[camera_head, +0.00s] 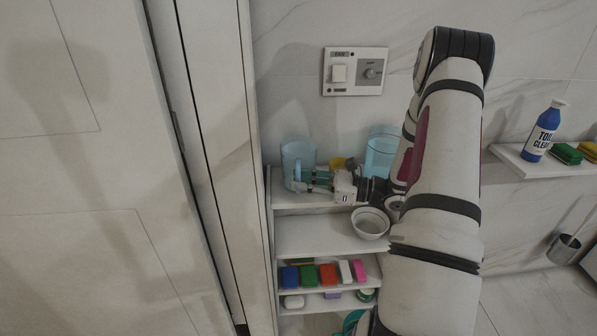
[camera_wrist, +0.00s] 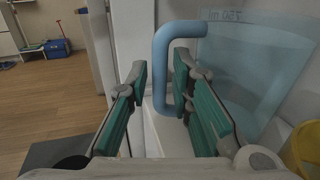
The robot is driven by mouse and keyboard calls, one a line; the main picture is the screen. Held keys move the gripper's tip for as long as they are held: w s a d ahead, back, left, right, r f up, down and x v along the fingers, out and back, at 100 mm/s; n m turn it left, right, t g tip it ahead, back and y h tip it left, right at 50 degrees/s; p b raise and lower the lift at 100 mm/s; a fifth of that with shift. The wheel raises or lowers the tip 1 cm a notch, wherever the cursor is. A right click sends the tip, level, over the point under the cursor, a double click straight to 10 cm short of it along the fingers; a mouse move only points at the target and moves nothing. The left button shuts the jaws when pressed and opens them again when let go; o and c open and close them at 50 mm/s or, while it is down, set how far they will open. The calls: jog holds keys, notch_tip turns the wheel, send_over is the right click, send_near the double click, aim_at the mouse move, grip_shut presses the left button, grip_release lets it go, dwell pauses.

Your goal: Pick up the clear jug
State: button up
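The clear jug (camera_head: 305,158) is pale blue and see-through, and stands upright on the top shelf at its left end. Its handle shows in the head view. In the wrist view the jug's body (camera_wrist: 255,65) fills the upper right, and its thick blue handle (camera_wrist: 162,75) hangs in the middle. My gripper (camera_head: 300,181) is low beside the jug on the handle side. In the wrist view my gripper (camera_wrist: 160,85) is open, with its green-padded fingers on either side of the handle. The handle looks to be between the fingertips, with a gap to the left finger; contact with the right finger is unclear.
Another clear blue container (camera_head: 381,152) stands right of my wrist, partly hidden by my arm. A yellow item (camera_head: 339,163) sits behind my gripper. A white bowl (camera_head: 370,223) is on the shelf below. Colored blocks (camera_head: 328,273) line a lower shelf. A cabinet panel (camera_head: 222,150) stands close left.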

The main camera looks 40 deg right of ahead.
jog(key=shift+w+a, duration=0.4)
jog(key=shift+w, duration=0.15)
jog(key=shift+c, duration=0.3)
grip_shut()
jog(key=shift+r, duration=0.1)
jog(key=shift+r, duration=0.15)
jog(key=shift+r+p, duration=0.65)
jog(key=shift+r, duration=4.1)
jog(key=shift+r, duration=0.1)
